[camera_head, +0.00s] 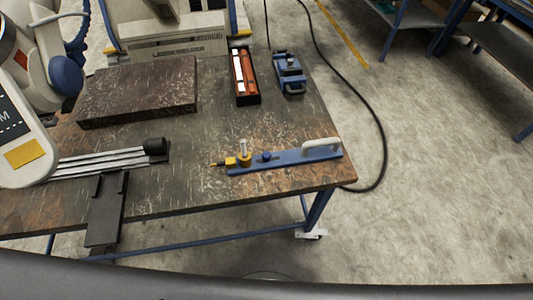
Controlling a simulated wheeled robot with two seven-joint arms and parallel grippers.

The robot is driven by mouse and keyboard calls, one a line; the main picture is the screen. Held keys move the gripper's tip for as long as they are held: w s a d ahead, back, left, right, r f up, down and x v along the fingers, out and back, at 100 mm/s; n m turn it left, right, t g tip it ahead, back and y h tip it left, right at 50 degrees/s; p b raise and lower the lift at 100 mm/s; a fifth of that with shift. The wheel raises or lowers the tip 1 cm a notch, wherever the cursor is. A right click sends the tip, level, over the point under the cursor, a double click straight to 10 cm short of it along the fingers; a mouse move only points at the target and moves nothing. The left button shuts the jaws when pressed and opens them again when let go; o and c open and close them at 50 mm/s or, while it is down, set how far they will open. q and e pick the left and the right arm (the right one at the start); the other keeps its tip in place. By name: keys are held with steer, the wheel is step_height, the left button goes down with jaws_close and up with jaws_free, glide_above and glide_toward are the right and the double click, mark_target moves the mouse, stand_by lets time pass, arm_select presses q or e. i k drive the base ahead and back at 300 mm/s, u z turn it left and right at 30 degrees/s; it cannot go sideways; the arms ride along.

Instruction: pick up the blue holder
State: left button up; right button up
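A blue bar (290,158) lies near the front right edge of the table. It has a white handle (322,145) at its right end, a blue knob near the middle, and a yellow part with an upright pin (244,155) at its left end. A smaller blue piece with a dark loop (289,74) lies at the back right of the table. The picture does not show which of these two is the blue holder. No gripper of mine is recognisable in view, and nothing is seen touching either blue thing.
The worn table (215,185) has a dark slab (138,90), a black tray with orange and white items (244,78), and metal rails with a black bracket (106,208). A white jointed machine (25,150) covers the left. A black cable (350,85) runs along the floor.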

mark_target(315, 151)
steer(key=k, duration=0.5)
steer(key=z, duration=1.4)
steer(key=i, duration=0.95)
steer(key=u, duration=1.85)
